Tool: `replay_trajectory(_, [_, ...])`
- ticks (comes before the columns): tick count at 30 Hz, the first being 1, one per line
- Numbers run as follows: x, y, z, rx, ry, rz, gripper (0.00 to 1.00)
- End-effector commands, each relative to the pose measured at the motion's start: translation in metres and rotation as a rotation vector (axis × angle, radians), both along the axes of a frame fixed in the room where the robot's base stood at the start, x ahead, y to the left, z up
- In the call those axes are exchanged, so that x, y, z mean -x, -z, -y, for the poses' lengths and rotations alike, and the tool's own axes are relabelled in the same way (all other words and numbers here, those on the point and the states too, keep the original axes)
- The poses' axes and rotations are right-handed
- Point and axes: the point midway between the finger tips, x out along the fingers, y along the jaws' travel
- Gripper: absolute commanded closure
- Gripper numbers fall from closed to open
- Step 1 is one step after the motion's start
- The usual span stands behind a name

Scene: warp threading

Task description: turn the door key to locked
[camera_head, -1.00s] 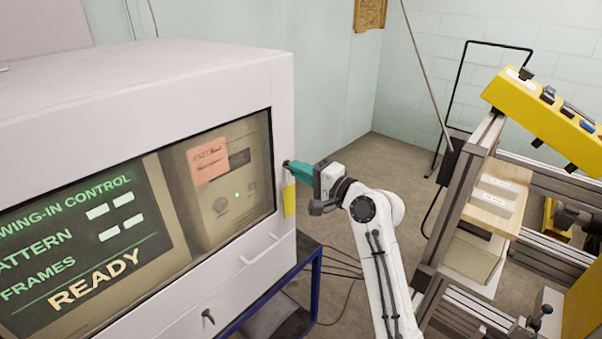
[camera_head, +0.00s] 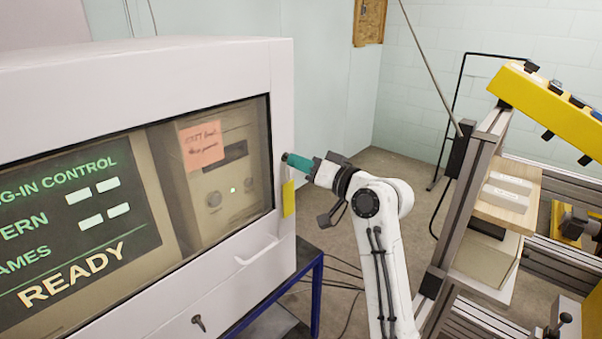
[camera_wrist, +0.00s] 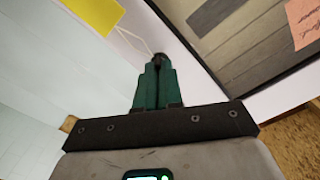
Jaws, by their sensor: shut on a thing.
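The white cabinet's door (camera_head: 282,120) has a window in a white frame. The door key (camera_wrist: 160,58) is a small dark piece at the right side of that frame, mostly hidden between my fingertips. My gripper (camera_head: 289,159) has teal fingers and is shut on the key, reaching the frame from the right. In the wrist view the fingers (camera_wrist: 156,72) are close together around the dark piece. A yellow tag (camera_head: 289,198) hangs just below the fingertips; a thin cord runs from it toward them in the wrist view. I cannot read the key's angle.
A pull handle (camera_head: 257,250) sticks out below the window. A dark key-like knob (camera_head: 198,323) is on the lower panel. A pink note (camera_head: 202,146) shows behind the window. A metal frame with a yellow bar (camera_head: 550,105) stands at right.

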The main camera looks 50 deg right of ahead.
Motion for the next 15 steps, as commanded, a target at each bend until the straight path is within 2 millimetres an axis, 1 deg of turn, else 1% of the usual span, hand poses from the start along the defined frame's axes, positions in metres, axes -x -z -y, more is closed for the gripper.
replay_trajectory(1, [-0.0003,0.0054,-0.0001,0.043,-0.001,-0.002,1.00])
replay_trajectory(9, [-0.0001,0.0046,0.0001,0.288,-0.001,0.008,1.00])
replay_trajectory(15, [-0.0002,0.0044,0.0002,0.433,-0.001,0.011,1.00])
